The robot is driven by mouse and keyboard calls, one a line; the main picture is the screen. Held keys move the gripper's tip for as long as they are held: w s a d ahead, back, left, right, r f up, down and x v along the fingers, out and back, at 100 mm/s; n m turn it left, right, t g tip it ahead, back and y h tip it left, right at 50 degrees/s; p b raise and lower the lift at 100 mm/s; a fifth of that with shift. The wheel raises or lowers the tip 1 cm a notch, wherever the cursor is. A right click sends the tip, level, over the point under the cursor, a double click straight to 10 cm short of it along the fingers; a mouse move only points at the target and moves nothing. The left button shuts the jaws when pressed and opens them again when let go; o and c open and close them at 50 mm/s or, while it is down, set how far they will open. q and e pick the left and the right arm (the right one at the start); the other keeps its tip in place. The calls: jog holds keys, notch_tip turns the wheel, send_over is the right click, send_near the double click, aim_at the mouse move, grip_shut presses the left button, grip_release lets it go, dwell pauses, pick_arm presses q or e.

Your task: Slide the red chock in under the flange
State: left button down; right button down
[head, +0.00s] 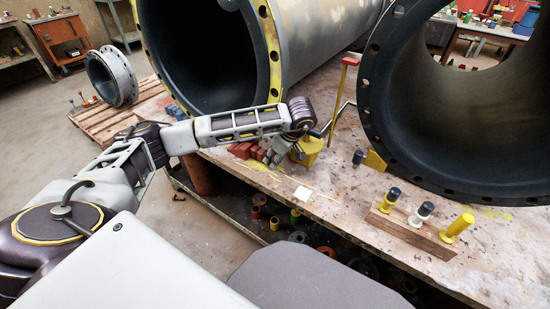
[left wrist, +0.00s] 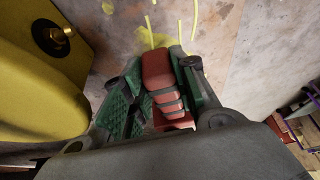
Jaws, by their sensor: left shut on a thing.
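My left gripper (head: 268,156) is low over the bench top beside the left pipe. In the left wrist view its green-padded fingers (left wrist: 150,98) are shut on the red chock (left wrist: 158,72), a block with a stepped side. In the head view red blocks (head: 242,150) show just left of the fingers, partly hidden by them. The left pipe's flange (head: 272,45) has a yellow face with bolt holes; its lower part is behind my arm. The right pipe's dark flange (head: 368,100) stands further right. I cannot tell the gap between chock and flange. My right gripper is out of view.
A yellow block (head: 310,148) stands close right of my gripper. A wooden rack (head: 410,228) with coloured pegs stands right. The bench front between is mostly clear.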

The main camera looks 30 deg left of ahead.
pick_arm(q)
jog(key=c, duration=1.1)
grip_release()
jog(key=shift+o, duration=0.2)
jog(key=shift+r, duration=0.1)
jog(key=v, duration=1.1)
jog(key=shift+d+r, duration=0.15)
jog(key=shift+r, duration=0.2)
